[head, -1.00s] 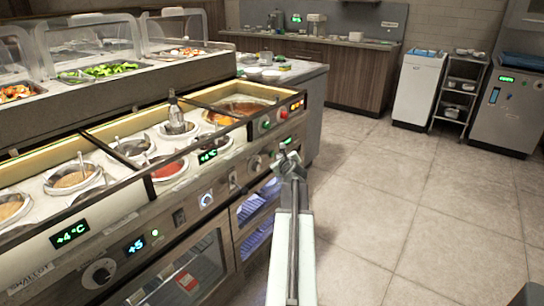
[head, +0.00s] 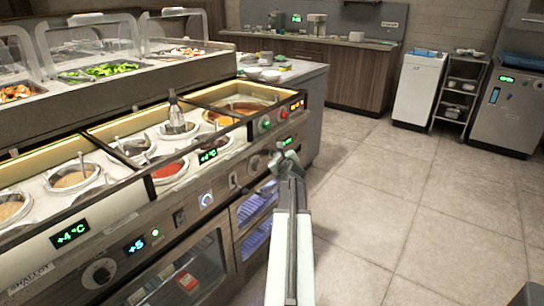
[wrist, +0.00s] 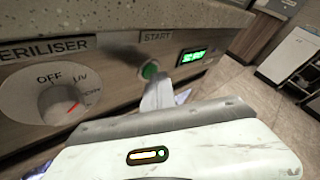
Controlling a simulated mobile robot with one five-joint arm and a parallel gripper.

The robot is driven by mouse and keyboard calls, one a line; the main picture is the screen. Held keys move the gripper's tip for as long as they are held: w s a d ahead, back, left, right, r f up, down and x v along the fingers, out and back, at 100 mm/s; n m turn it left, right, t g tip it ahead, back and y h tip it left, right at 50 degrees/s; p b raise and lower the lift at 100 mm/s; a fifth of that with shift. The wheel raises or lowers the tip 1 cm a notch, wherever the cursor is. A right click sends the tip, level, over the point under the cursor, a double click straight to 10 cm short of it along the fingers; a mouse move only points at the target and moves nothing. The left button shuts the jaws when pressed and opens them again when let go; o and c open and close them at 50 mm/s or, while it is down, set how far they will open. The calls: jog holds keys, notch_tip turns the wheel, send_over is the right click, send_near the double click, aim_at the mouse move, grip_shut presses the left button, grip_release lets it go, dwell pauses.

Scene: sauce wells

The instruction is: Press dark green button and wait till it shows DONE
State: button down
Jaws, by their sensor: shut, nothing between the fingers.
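The dark green button (wrist: 150,71) is on the front panel under a START label in the wrist view. My gripper (wrist: 160,88) is shut and empty, with its tip just below and in front of the button, overlapping its lower edge; I cannot tell whether they touch. A small green-lit display (wrist: 192,57) is right of the button; its characters are too blurred to read. In the head view my gripper (head: 284,158) is at the counter's front panel, just below the display (head: 286,141), and the button is hidden behind it.
A STERILISER knob (wrist: 62,103) with OFF and UV marks is left of the button. Sauce wells (head: 170,170) line the counter. The tiled floor at right is clear.

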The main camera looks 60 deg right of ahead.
jog(key=shift+w, duration=0.15)
dwell(0.4)
jog(key=shift+s, duration=0.9)
jog(key=s, duration=0.5)
dwell(0.7)
